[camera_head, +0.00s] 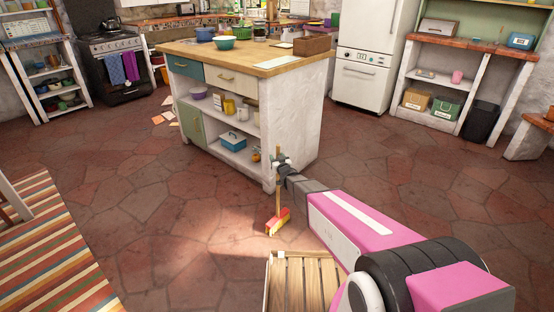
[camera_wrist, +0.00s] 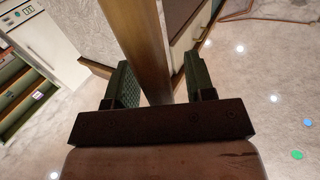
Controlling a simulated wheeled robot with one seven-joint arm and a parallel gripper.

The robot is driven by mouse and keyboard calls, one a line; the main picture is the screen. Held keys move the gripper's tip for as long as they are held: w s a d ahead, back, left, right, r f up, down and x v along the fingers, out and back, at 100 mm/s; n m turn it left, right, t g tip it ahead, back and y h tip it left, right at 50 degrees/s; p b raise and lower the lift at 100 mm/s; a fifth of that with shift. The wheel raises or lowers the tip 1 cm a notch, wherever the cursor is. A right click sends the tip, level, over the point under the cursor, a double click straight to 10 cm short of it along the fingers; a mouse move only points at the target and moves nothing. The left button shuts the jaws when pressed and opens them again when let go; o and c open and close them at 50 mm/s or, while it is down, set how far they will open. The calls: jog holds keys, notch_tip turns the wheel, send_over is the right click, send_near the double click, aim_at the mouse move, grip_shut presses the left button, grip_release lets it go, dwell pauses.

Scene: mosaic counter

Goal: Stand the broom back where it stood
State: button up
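The broom (camera_head: 278,222) is upright in the head view, beside the near corner of the kitchen island. Its head is red and yellow, low at the floor; I cannot tell whether it touches. Its wooden handle (camera_wrist: 150,65) runs between the two dark green finger pads in the wrist view. My gripper (camera_head: 281,164) is shut on the handle near its upper part, and a short piece of handle shows above it. The wrist view also shows my gripper (camera_wrist: 160,85) around the handle. A slight gap seems to show at the right pad.
The white island (camera_head: 300,115) with a wooden top stands just behind the broom. A slatted wooden piece (camera_head: 295,285) is in front at the bottom. A striped rug (camera_head: 50,245) lies at left. Shelves and a black bin (camera_head: 482,121) stand at right. Stone floor between is clear.

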jog(key=shift+r, duration=0.1)
jog(key=v, duration=1.2)
jog(key=s+d+r+m+g+h, duration=0.1)
jog(key=s+d+m+g+h, duration=0.2)
jog(key=d, duration=0.4)
jog(key=s+d+g+h, duration=0.4)
jog(key=s+d+g, duration=0.1)
jog(key=d, duration=0.2)
jog(key=s+d+r+g, duration=0.1)
jog(key=s+d+g, duration=0.1)
jog(key=s, duration=0.3)
jog(key=s+d+r+m+g, duration=0.1)
jog(key=s+r+g, duration=0.1)
jog(key=s, duration=0.4)
jog(key=s+d+r+g, duration=0.1)
jog(key=s+d+g, duration=0.1)
jog(key=s+g, duration=0.2)
jog(key=shift+s+d+r+g, duration=0.3)
jog(key=shift+s+r, duration=0.05)
jog(key=shift+s, duration=0.4)
jog(key=shift+a, duration=0.1)
jog(key=shift+c, duration=0.6)
